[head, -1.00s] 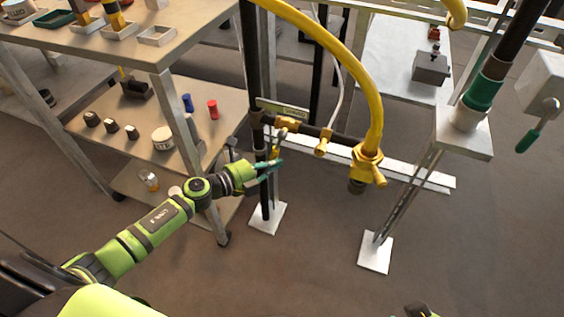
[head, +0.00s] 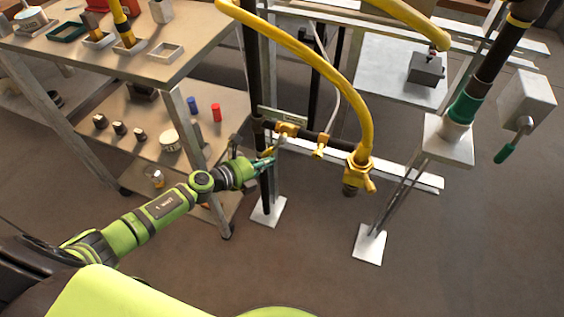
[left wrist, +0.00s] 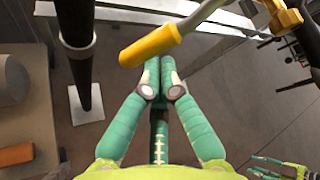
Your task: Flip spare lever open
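The spare lever has a yellow grip (left wrist: 150,46) on a thin metal arm. In the left wrist view it lies across the picture just ahead of my fingertips, its arm running up right to a brass valve (left wrist: 286,16). In the head view, the valve (head: 286,130) sits at the left end of a dark horizontal pipe. My left gripper (head: 266,157) is just below it; its teal fingers (left wrist: 160,72) meet at the tips, with nothing seen between them. Contact with the grip cannot be told. My right gripper (left wrist: 272,168) shows partly at the lower right of the left wrist view.
A yellow hose (head: 335,75) arches down to a brass fitting (head: 358,172) right of the lever. A black post (head: 265,185) stands close beside my left gripper. A shelf cart (head: 130,65) stands to the left. The floor (head: 310,255) in front is open.

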